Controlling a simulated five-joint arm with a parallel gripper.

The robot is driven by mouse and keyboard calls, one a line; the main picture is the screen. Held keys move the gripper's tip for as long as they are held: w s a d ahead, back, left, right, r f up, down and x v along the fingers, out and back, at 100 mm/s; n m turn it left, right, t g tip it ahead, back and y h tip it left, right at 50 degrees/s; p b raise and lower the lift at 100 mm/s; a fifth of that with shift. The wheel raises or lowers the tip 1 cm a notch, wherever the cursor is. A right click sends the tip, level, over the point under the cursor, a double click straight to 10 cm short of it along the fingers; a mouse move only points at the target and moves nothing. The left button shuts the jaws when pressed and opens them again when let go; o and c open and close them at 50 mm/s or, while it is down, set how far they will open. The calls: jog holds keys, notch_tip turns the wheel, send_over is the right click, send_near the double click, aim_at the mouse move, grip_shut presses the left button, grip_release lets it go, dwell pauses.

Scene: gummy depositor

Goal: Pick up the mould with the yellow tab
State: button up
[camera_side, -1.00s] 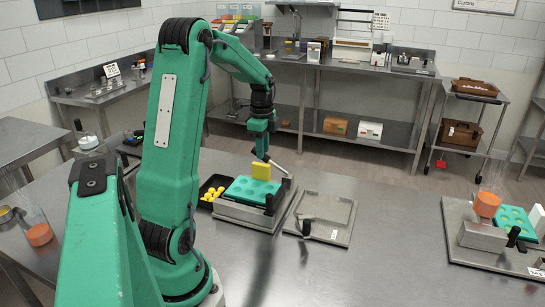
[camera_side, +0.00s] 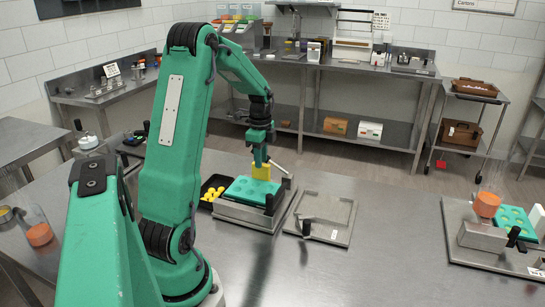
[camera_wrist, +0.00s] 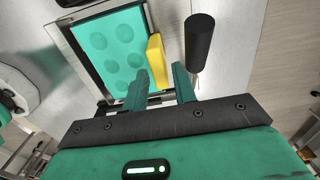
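The teal mould (camera_side: 247,189), with round cavities, lies in a grey metal fixture (camera_side: 240,214). Its upright yellow tab (camera_side: 261,174) stands at the far right edge of the mould. My gripper (camera_side: 260,160) is just above the tab, pointing down. In the wrist view, the mould (camera_wrist: 112,48) fills the upper left and the tab (camera_wrist: 155,62) shows between the two fingertips of my gripper (camera_wrist: 162,78). The fingers are apart, with a gap visible beside the tab. The tab's contact with either finger cannot be made out.
A black handle (camera_wrist: 199,42) stands close to the right finger. A black tray of yellow gummies (camera_side: 213,190) is left of the fixture. An empty metal plate (camera_side: 320,218) is to its right. Another teal mould (camera_side: 514,222) sits at a far-right station. The table between is clear.

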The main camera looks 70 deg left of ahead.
aim_at(254, 183)
jog(key=shift+d+f, duration=0.1)
jog(key=shift+f, duration=2.2)
jog(key=shift+c, duration=0.5)
grip_shut()
